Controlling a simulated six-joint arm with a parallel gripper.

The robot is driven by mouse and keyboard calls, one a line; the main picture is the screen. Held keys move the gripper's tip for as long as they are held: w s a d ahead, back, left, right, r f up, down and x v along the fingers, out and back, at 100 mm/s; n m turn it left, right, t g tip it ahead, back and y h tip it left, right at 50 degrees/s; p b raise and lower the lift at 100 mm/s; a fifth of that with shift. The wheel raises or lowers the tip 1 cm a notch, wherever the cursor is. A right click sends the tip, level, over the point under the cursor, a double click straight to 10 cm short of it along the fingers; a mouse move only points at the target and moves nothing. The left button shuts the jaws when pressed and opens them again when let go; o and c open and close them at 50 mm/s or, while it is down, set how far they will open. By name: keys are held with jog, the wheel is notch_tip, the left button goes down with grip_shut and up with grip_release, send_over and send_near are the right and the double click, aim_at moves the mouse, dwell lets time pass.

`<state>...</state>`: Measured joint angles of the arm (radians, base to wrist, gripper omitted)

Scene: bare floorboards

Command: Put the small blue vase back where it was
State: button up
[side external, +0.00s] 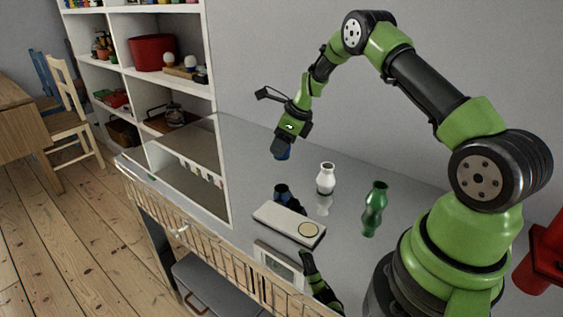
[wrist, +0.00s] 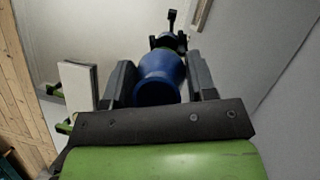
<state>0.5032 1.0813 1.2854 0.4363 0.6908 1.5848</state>
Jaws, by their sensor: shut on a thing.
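The small blue vase (side external: 282,154) is held in the air above the glossy grey tabletop, mostly hidden by my gripper (side external: 284,147) in the side view. In the wrist view the blue vase (wrist: 157,82) sits between the two dark fingers of my gripper (wrist: 160,80), which are shut on it. A long white block (side external: 275,217) lies below and nearer the side camera; a round tan spot (side external: 309,230) marks its right end. The white block also shows in the wrist view (wrist: 78,84), to the left of the vase.
A white vase (side external: 326,177) and a taller green vase (side external: 374,211) stand upright behind and right of the block. The glossy tabletop (side external: 240,150) mirrors my arm and the vases. White shelving (side external: 216,110) stands at the left; the tabletop between is clear.

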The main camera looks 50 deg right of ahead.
jog(key=shift+f, duration=2.5)
jog(key=shift+f, duration=0.15)
jog(key=o, duration=1)
